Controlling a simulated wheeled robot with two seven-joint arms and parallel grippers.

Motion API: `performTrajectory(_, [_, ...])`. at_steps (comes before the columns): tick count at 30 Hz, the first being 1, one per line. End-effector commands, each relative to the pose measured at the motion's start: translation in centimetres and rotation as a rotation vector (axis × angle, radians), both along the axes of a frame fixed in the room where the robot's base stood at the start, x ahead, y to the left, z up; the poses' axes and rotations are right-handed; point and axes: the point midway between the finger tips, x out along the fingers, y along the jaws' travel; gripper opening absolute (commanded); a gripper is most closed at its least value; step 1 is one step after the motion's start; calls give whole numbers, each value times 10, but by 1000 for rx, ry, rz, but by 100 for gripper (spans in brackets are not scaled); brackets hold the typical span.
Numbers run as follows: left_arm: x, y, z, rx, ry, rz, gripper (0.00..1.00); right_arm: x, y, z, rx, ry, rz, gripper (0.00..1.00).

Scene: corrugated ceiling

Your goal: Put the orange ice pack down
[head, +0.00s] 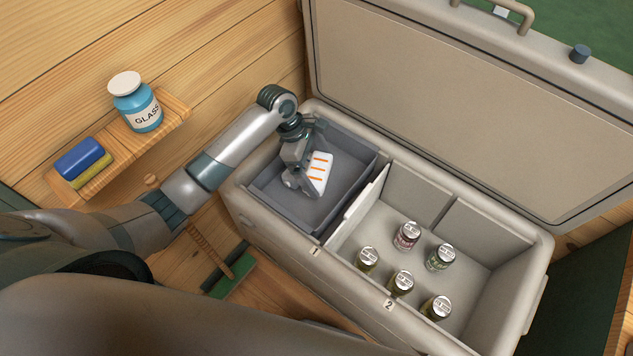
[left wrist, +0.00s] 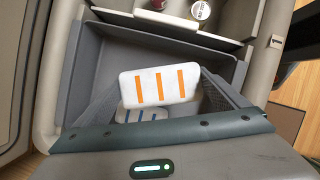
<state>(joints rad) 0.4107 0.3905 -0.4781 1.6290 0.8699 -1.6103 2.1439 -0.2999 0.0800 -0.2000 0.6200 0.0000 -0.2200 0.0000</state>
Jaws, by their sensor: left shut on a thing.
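The orange ice pack (head: 318,173) is a white block with orange stripes. My left gripper (head: 302,172) is shut on it and holds it tilted over the grey bin in compartment 1 of the cooler. In the left wrist view the orange ice pack (left wrist: 159,86) sits between the two fingers. A second white pack with blue stripes (left wrist: 142,115) shows partly below it, mostly hidden. The grey bin (head: 345,150) has bare floor around the packs. My right gripper is not in view.
The cooler's lid (head: 470,100) stands open behind. A white divider (head: 357,208) separates the bin from compartment 2, where several cans (head: 406,236) stand. A wall shelf (head: 165,110) at left holds a glass jar (head: 137,103) and sponges (head: 84,160).

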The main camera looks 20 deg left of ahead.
Motion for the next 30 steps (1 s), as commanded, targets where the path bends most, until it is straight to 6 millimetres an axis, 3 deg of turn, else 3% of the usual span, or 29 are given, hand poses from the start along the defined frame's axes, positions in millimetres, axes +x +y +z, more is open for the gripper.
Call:
performTrajectory(7, [0, 0, -7, 0, 2, 0, 64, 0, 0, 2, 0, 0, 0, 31])
performTrajectory(18, [0, 0, -54, 1, 0, 1, 64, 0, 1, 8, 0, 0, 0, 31])
performTrajectory(30, [0, 0, -60, 0, 0, 0, 64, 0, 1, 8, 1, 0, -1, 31])
